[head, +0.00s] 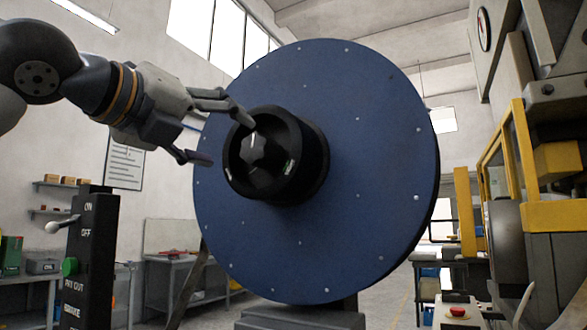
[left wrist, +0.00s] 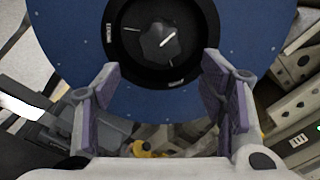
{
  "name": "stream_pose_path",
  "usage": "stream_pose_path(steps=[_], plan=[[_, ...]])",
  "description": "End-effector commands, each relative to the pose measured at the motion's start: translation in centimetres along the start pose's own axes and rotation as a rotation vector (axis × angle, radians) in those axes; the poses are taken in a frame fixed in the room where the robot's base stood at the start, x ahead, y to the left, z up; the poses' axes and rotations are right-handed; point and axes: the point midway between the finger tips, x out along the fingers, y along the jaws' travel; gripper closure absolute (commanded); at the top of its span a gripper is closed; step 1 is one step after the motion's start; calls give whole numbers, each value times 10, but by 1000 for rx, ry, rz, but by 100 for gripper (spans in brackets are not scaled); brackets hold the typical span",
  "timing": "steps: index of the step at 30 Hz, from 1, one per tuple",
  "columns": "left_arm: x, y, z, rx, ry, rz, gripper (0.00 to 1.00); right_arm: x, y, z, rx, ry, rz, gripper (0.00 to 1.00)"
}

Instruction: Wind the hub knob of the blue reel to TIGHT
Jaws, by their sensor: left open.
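The blue reel (head: 350,150) is a large upright disc in the middle of the head view. Its black round hub (head: 308,170) sticks out, with a dark faceted hub knob (head: 265,152) recessed in its face. In the left wrist view the knob (left wrist: 155,42) bears a white line pointing up and right. Small pale labels sit around the hub rim, too small to read. My left gripper (head: 226,138) is open and empty, in front of the hub at its left. In the left wrist view its fingers (left wrist: 160,85) are spread below the knob, apart from it. My right gripper is not in view.
A dark control post (head: 93,255) with a lever and green button stands at the lower left. Yellow-framed machinery (head: 510,180) fills the right side. A workbench (head: 180,265) stands behind the reel at left.

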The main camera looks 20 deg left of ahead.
Motion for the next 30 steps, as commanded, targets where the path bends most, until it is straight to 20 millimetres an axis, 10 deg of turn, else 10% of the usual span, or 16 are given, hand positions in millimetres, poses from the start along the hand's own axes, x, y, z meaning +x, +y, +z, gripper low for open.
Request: stream_pose_path(steps=[16,28,30], plan=[[105,-1,2,-14,0,-3,36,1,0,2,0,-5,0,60],[118,-2,2,-12,-2,-5,36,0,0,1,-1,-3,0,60],[118,-2,2,-12,-2,-5,52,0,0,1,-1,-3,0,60]])
